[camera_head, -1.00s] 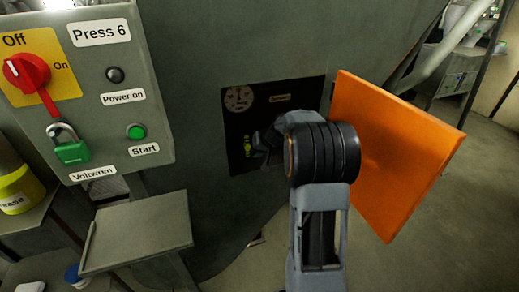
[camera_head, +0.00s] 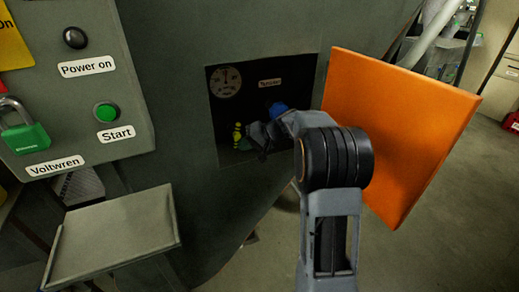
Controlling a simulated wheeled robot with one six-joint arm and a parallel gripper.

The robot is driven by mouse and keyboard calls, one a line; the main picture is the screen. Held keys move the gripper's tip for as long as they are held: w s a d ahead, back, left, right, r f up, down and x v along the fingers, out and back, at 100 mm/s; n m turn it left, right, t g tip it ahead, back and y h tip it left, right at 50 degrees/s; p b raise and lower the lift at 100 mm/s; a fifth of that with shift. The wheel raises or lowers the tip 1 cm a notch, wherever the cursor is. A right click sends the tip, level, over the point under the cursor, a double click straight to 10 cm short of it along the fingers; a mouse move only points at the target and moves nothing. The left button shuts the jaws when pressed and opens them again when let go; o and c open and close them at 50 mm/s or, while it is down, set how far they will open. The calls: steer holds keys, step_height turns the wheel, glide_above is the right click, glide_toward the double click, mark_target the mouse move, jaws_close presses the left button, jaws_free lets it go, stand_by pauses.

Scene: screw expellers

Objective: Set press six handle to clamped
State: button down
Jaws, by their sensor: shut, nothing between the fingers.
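The recess (camera_head: 218,110) of press six is a dark opening in the grey housing, with its orange door (camera_head: 395,120) swung open to the right. A blue rounded part (camera_head: 278,109) shows inside, just above my gripper; I cannot tell whether it is the handle. A yellow-green part (camera_head: 238,137) stands upright to the left of the fingers. My gripper (camera_head: 259,140) is at the opening, its fingers shut with nothing between them. My wrist hides the lower right of the recess. I cannot tell whether the fingers touch anything.
A round gauge (camera_head: 225,82) and a small label (camera_head: 270,82) sit at the top of the recess. The control panel (camera_head: 90,90) with a green start button and padlock stands at left, above a grey shelf (camera_head: 115,235). The open door stands close to my wrist.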

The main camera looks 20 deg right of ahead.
steer(key=shift+a+y+b, duration=0.35)
steer(key=shift+a+y, duration=0.05)
steer(key=shift+y, duration=0.1)
steer(key=shift+d, duration=0.15)
steer(key=p+v, duration=0.1)
steer(key=v, duration=0.5)
steer(key=p+v, duration=0.1)
steer(key=v, duration=0.2)
steer(key=shift+s+a+r+p, duration=0.1)
steer(key=shift+a+r+p, duration=0.15)
steer(key=shift+r+p, duration=0.1)
steer(key=shift+s+d+r, duration=0.25)
steer(key=shift+d, duration=0.1)
